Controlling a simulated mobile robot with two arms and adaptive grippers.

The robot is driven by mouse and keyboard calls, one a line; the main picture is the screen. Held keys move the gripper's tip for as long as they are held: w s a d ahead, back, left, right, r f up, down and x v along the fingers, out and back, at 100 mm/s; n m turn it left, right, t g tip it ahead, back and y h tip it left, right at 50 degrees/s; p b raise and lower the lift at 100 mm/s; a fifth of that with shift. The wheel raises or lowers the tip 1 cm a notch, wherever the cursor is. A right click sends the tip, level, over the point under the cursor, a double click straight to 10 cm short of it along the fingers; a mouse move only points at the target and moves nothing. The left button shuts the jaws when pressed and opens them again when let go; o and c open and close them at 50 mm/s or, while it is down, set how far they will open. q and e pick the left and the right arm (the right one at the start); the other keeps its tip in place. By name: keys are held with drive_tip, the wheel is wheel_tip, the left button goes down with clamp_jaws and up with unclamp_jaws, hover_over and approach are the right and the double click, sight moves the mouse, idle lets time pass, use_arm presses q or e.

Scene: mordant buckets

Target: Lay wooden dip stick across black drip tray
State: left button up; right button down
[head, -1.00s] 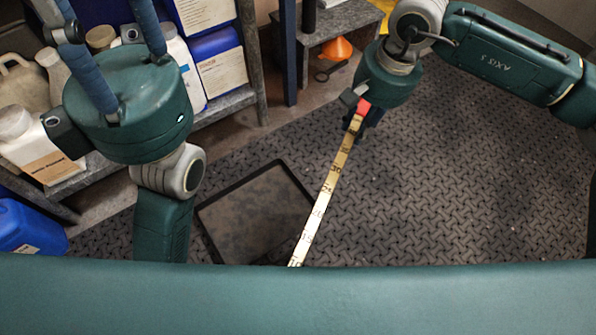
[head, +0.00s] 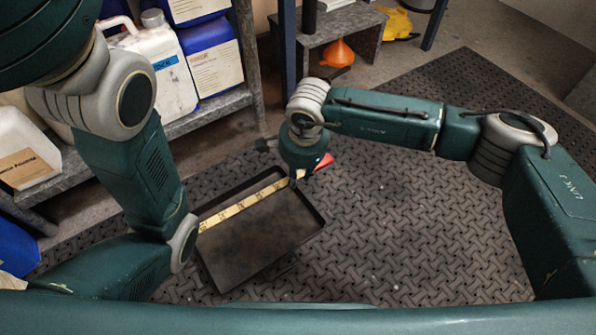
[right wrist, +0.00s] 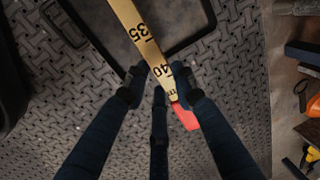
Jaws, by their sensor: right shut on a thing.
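The wooden dip stick (head: 243,204), a pale yellow strip with black numbers and a red end, slants over the black drip tray (head: 262,242) on the floor. My right gripper (head: 298,177) is shut on the stick close to its red end, by the tray's far right corner. In the right wrist view, the fingers (right wrist: 158,84) sit either side of the stick (right wrist: 142,38) near the "40" mark, with the tray's rim (right wrist: 196,36) beyond. The stick's far end is hidden behind my left arm. I cannot tell whether the stick touches the rim. My left gripper is out of view.
A shelf with white jugs (head: 158,72) and blue containers (head: 212,62) stands at the left. The patterned floor mat (head: 420,235) is clear right of the tray.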

drive_tip(key=shift+f+b, duration=4.15)
drive_tip(key=shift+f, duration=2.1)
drive_tip(key=c, duration=1.3)
unclamp_jaws()
drive_tip(key=shift+c, duration=0.2)
wheel_tip(320, 180, up, 12)
drive_tip(key=s+d, duration=0.1)
drive_tip(key=shift+s, duration=0.25)
drive_tip(key=shift+f, duration=0.1)
